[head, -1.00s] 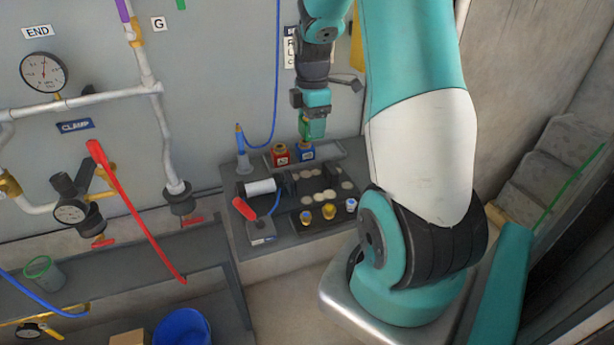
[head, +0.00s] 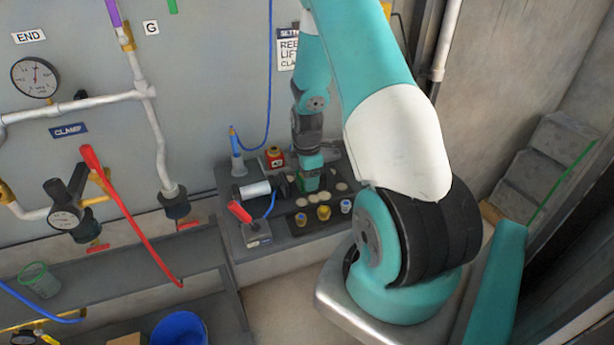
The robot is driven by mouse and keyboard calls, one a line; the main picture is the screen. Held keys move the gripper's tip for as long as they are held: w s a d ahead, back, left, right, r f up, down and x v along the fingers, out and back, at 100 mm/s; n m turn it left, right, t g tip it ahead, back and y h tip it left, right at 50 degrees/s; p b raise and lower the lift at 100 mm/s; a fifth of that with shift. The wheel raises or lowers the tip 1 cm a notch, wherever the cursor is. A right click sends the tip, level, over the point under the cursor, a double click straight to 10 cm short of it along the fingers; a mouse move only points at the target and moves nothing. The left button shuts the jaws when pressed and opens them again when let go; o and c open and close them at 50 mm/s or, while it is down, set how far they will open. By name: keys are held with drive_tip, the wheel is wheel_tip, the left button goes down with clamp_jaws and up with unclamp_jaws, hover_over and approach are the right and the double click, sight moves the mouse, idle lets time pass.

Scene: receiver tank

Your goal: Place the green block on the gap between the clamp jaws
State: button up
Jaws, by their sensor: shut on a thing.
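My gripper (head: 311,172) is low over the dark bench and points down, shut on the green block (head: 310,184). The block is just under the fingers, close to the bench fixture. The clamp, with a white cylinder (head: 254,189) and dark parts (head: 284,184) at its right end, is just left of the block. I cannot make out the gap between the jaws, nor whether the block touches anything below it.
A red block (head: 274,157) stands behind the clamp. Pale round discs (head: 323,197) lie around the gripper. Several small capped jars (head: 323,212) stand in front.

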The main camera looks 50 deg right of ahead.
drive_tip(key=o, duration=0.7)
drive_tip(key=shift+f, duration=0.2)
drive_tip(key=o, duration=0.5)
drive_tip(key=shift+c, duration=0.2)
drive_tip(key=shift+r, duration=0.1)
